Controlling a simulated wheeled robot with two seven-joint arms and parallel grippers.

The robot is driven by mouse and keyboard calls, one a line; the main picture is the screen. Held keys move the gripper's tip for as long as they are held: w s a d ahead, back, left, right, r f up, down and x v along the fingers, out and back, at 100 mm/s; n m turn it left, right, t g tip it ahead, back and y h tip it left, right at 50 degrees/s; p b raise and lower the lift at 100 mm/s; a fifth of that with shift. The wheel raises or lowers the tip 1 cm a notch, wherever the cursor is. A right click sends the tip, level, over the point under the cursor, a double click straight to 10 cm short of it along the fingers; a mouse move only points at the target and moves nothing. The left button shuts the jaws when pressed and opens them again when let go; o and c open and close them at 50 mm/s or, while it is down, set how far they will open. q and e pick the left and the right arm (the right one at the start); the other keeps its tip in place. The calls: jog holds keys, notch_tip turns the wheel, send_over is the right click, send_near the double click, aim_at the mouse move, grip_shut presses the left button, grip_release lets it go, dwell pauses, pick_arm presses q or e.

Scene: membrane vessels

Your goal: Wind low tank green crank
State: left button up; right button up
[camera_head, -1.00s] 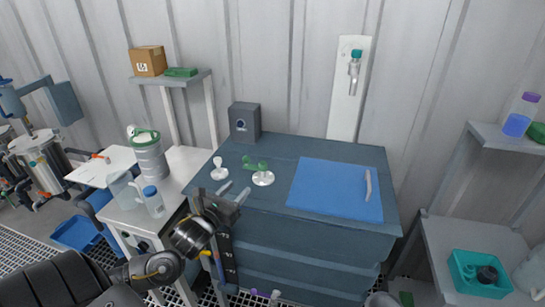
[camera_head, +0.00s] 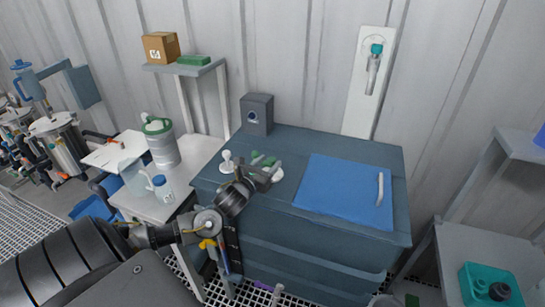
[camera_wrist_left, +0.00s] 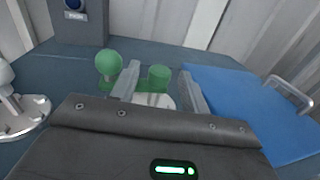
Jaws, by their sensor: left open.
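The green crank (camera_head: 258,157) stands on the blue cabinet top (camera_head: 330,147). In the left wrist view it shows as a round green knob (camera_wrist_left: 108,64) on the left, a short arm, and a green cylinder (camera_wrist_left: 158,76) over a white round base (camera_wrist_left: 155,100). My left gripper (camera_head: 268,172) is open and reaches over the cabinet top at the crank. In the left wrist view its two fingers appear on either side of the green cylinder, and the round knob is outside the left finger. I cannot tell whether they touch it. My right gripper is not in view.
A white fitting (camera_head: 227,163) stands close to the left of the crank. A grey box with a blue button (camera_head: 257,115) is behind. A blue panel with a pale handle (camera_head: 340,192) lies to the right. A side table (camera_head: 205,153) holds a jug and bottle.

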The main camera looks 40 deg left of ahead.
pick_arm(q)
jog(key=shift+w+a, duration=0.15)
jog(key=shift+w, duration=1.2)
jog(key=shift+c, duration=0.3)
grip_shut()
